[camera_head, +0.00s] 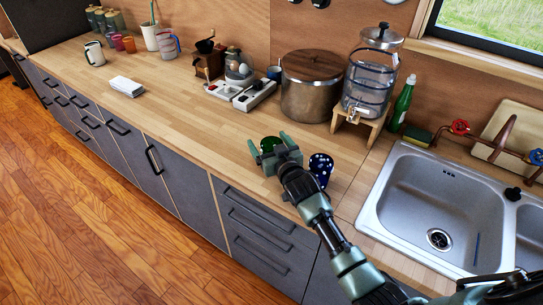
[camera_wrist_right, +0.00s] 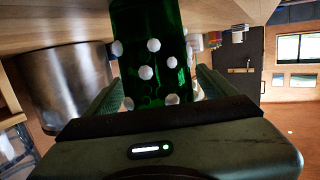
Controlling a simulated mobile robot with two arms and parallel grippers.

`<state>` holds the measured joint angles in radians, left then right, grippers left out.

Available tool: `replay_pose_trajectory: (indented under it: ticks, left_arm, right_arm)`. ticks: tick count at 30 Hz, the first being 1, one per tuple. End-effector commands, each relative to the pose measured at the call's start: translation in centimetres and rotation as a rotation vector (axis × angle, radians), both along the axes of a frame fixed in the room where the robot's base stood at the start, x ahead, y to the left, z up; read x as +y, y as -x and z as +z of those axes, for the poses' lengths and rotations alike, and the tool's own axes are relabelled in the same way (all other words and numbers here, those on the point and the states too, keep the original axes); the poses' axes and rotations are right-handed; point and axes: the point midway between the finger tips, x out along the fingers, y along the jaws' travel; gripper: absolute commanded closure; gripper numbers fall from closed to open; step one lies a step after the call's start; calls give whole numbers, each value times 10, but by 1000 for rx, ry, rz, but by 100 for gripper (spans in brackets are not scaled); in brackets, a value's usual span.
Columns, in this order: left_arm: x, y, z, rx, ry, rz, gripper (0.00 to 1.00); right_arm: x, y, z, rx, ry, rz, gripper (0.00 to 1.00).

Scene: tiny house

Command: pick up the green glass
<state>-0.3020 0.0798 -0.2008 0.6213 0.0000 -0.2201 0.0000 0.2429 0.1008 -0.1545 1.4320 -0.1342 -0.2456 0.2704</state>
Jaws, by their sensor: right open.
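The green glass (camera_head: 268,142) stands on the wooden counter, partly hidden by my right gripper (camera_head: 270,146). In the right wrist view the green glass (camera_wrist_right: 152,50) is dark green with white dots, and it sits between the two fingers of my right gripper (camera_wrist_right: 160,88). The fingers are open, one on each side of the glass. I cannot tell whether either finger touches it. My left gripper is not in view.
A blue dotted glass (camera_head: 320,168) stands just right of my right gripper. Behind are a large metal pot (camera_head: 308,98), a water dispenser (camera_head: 370,85) and a green bottle (camera_head: 402,103). A sink (camera_head: 420,195) is at the right. The counter (camera_head: 180,115) to the left is mostly clear.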

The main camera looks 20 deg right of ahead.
Motion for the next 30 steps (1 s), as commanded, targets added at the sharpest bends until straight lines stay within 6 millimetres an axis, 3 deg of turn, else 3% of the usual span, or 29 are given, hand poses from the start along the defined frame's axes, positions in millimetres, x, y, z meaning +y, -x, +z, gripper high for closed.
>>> replay_pose_trajectory:
  ticks: [9,11,18,30]
  left_arm:
    - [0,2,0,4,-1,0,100]
    - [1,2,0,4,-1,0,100]
    - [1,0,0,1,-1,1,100]
    - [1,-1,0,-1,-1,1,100]
  right_arm:
    - [1,-5,-1,0,0,1,14]
    - [1,-5,-1,0,0,0,28]
    - [1,-4,-1,0,0,0,92]
    - [0,-5,3,-2,0,0,92]
